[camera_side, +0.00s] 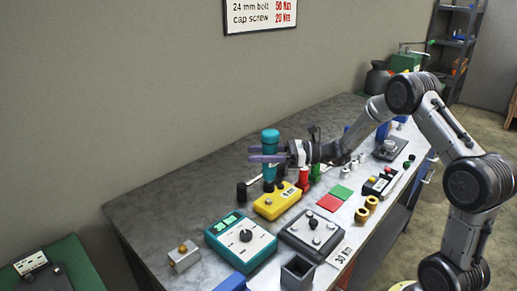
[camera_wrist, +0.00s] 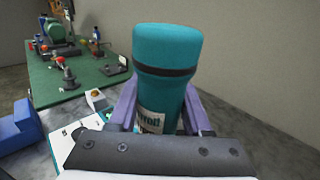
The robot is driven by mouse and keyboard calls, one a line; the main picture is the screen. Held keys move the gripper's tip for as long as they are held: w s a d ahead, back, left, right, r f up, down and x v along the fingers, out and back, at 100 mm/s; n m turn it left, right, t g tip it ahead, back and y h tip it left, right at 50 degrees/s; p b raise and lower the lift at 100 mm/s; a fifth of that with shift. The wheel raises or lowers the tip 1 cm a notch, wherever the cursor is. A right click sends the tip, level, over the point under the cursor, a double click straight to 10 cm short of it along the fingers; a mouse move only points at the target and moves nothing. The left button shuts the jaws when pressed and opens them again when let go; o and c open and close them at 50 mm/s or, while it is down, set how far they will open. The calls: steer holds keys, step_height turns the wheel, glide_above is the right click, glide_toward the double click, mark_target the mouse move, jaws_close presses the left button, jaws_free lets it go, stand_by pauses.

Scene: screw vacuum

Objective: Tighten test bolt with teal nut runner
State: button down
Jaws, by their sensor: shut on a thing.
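The teal nut runner (camera_side: 270,142) is an upright cylinder with a dark band near its top; it also fills the middle of the wrist view (camera_wrist: 167,50), with a partly hidden label. My gripper (camera_side: 266,155), with purple fingers, is shut around its body; the fingers flank it in the wrist view (camera_wrist: 160,110). The tool's lower end is over or just behind the yellow box (camera_side: 277,203); I cannot tell the gap. A small metal block with an orange-brown top piece (camera_side: 184,257) sits at the bench's left front; I cannot tell whether this is the test bolt.
A teal-and-white box with a dial (camera_side: 240,240), a grey plate with knobs (camera_side: 313,234) and a dark open bin (camera_side: 297,273) crowd the bench front. Red and green pads (camera_side: 341,192) lie right. The bench's left rear (camera_side: 170,195) is clear. A wall sign (camera_side: 260,14) lists torques.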

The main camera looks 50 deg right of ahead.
steer(key=shift+f, duration=2.55)
stand_by(2.8)
stand_by(0.4)
steer(key=shift+r, duration=2.7)
